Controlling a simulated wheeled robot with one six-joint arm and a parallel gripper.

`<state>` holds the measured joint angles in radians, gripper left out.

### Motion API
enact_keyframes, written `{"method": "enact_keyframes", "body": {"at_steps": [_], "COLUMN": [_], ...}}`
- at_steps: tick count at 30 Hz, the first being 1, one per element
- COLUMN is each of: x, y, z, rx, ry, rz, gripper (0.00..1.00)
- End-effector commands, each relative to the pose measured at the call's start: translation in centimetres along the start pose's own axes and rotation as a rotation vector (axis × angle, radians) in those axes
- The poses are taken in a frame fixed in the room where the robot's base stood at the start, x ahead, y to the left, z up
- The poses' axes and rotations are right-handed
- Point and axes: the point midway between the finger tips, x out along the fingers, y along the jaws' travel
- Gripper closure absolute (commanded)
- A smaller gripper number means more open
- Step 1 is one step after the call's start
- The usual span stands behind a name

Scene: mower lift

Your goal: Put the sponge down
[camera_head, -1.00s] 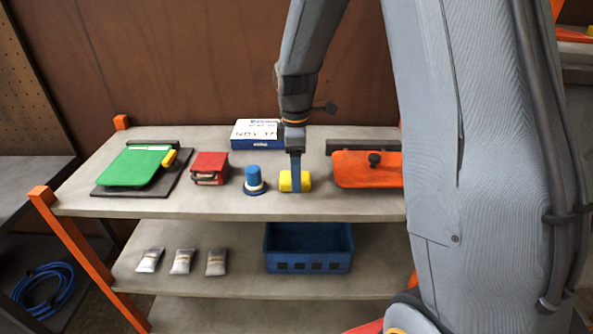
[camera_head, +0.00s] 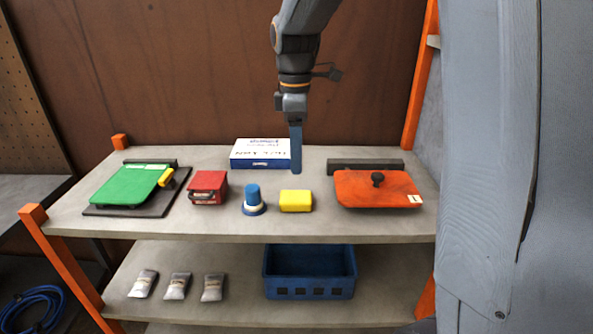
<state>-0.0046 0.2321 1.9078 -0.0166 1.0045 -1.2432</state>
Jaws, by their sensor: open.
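The yellow sponge (camera_head: 296,201) lies flat on the top shelf (camera_head: 330,225), between the blue-and-white cylinder and the orange plate. My gripper (camera_head: 296,170) points down above and behind the sponge, with its blue fingers apart from it. The gripper is open and holds nothing. The fingers line up one behind the other in this view, so the gap between them is hidden.
A blue-and-white cylinder (camera_head: 253,200), a red box (camera_head: 208,188) and a green plate (camera_head: 132,186) stand to the left. An orange plate (camera_head: 377,189) lies right. A white-and-blue box (camera_head: 262,153) is behind. A blue crate (camera_head: 310,272) and grey packets (camera_head: 177,286) are below.

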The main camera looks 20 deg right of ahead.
Motion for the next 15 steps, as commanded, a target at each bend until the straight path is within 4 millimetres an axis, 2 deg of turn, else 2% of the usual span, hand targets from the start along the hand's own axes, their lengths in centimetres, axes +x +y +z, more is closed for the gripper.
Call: {"method": "enact_keyframes", "body": {"at_steps": [4, 7, 11, 15], "x": [-0.5, 0.5, 3.7, 7.5], "y": [-0.3, -1.4, -4.6, -9.0], "z": [0.1, 0.4, 1.3, 2.7], "rx": [0.018, 0.113, 0.368, 0.707], "ry": [0.0, 0.005, 0.021, 0.05], "rz": [0.0, 0.006, 0.025, 0.046], "gripper": [0.35, 0.35, 0.35, 0.35]}}
